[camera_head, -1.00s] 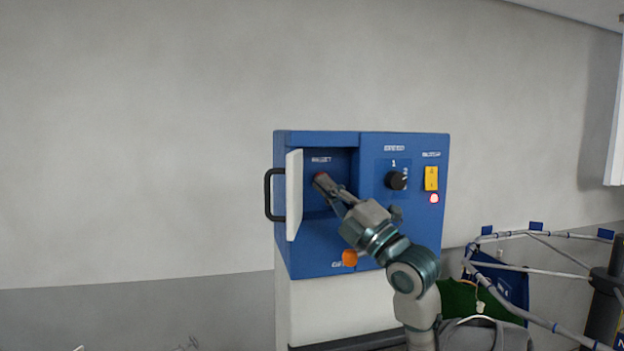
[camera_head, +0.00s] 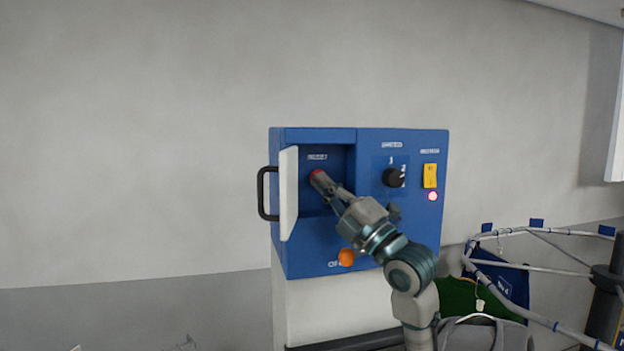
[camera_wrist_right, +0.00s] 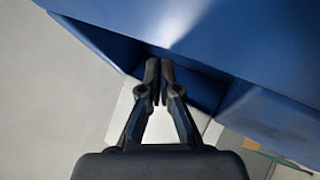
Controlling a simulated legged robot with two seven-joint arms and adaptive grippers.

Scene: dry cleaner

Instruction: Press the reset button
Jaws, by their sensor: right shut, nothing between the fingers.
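A blue control box (camera_head: 300,255) stands against the wall with its small white door (camera_head: 289,194) swung open at the left. Inside the recess, under a small white label, a red button (camera_head: 317,174) shows just behind my fingertips. My right gripper (camera_head: 319,179) is shut and empty, with its tips at the button; I cannot tell whether they touch it. In the right wrist view, the closed fingers (camera_wrist_right: 160,68) reach into the blue recess, and the button is hidden there. My left gripper is not in view.
An orange button (camera_head: 346,257) is below. A rack with grey rails (camera_head: 530,265) stands at the right. The wall at left is clear.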

